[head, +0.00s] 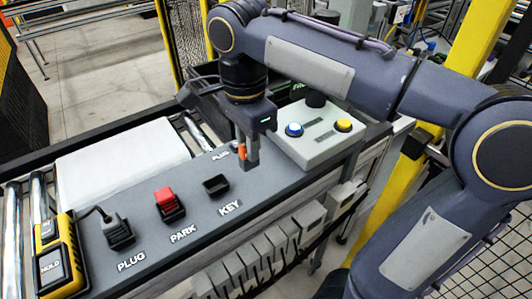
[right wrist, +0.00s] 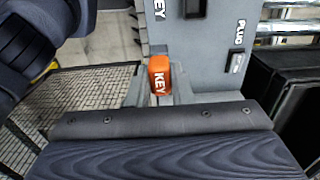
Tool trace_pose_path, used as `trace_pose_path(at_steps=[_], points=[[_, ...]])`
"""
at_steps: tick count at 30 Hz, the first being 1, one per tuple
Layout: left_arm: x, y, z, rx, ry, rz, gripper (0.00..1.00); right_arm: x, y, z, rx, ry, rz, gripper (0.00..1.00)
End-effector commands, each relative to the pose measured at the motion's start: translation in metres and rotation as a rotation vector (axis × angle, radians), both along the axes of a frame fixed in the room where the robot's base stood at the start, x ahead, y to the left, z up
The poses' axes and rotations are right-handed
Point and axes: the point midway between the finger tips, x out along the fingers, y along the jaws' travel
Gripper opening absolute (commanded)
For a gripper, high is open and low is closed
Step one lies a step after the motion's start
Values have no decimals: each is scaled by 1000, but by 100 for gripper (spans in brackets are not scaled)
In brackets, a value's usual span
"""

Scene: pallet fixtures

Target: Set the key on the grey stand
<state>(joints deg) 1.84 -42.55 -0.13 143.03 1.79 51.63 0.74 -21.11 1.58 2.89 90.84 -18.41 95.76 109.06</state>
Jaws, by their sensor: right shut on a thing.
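The key is an orange block. In the right wrist view the key (right wrist: 159,72) shows its white KEY lettering between the fingers of my right gripper (right wrist: 158,92). In the head view my right gripper (head: 249,158) points down over the far right part of the long grey panel, and a little orange of the key (head: 242,150) shows beside its fingers. The black holder marked KEY (head: 216,187) stands empty, left of and nearer than the gripper. I cannot tell which part is the grey stand; the grey panel (head: 150,195) carries the labelled holders. My left gripper is out of view.
A red block (head: 165,197) sits in the PARK holder, and a corded plug (head: 117,227) in the PLUG holder. A yellow HOLD device (head: 58,262) is at the left end. A light grey button box (head: 318,138) stands close right of the gripper. A white sheet (head: 120,155) lies behind.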

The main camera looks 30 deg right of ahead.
Motion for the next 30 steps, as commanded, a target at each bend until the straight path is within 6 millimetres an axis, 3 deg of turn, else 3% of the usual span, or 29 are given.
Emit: trace_pose_path(at_steps=[3,10,17,24,30], points=[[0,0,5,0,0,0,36,19,-24,-12,0,4,-6,0],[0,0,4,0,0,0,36,40,-47,-53,-1,3,-1,0],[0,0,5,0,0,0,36,48,-57,-68,0,2,-1,0],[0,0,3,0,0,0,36,50,-59,-100,0,1,2,0],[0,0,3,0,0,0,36,50,-59,-102,0,-1,2,0]])
